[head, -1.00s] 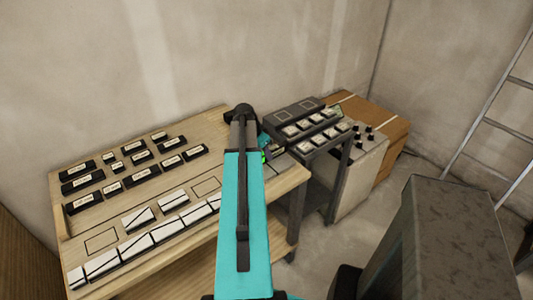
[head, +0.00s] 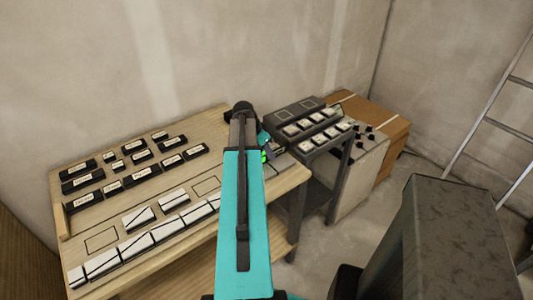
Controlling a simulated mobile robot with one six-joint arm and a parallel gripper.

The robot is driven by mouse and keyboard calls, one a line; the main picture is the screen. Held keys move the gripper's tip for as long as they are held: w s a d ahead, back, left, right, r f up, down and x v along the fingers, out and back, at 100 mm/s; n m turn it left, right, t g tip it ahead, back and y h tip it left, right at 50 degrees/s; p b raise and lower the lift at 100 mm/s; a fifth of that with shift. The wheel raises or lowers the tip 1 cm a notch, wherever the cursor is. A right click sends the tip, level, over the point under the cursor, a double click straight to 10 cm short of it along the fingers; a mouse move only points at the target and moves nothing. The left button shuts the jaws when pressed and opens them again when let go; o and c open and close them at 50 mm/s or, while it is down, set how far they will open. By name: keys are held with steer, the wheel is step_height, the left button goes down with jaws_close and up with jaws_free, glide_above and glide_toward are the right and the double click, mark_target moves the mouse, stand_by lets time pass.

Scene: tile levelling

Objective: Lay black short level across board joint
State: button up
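Several black blocks with pale labels (head: 143,176) lie in rows on the wooden bench at the left. I cannot tell which of them, if any, is the short level. A row of white tiles with dark lines across them (head: 136,246) runs along the bench's front, with narrow joints between them. My gripper (head: 275,153) is at the bench's right end, mostly hidden behind my teal arm. A green light shows on the wrist beside it. Its fingers and anything between them cannot be made out.
The wooden bench (head: 75,228) has empty outlined rectangles near its front. To its right stand a dark rack with several pale pieces (head: 300,112), a grey cabinet with black knobs (head: 358,165) and a brown box (head: 393,128). A ladder (head: 487,120) leans at the far right.

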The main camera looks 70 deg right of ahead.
steer(key=b+v, duration=0.2)
steer(key=v, duration=1.1)
steer(key=shift+s, duration=0.15)
stand_by(0.6)
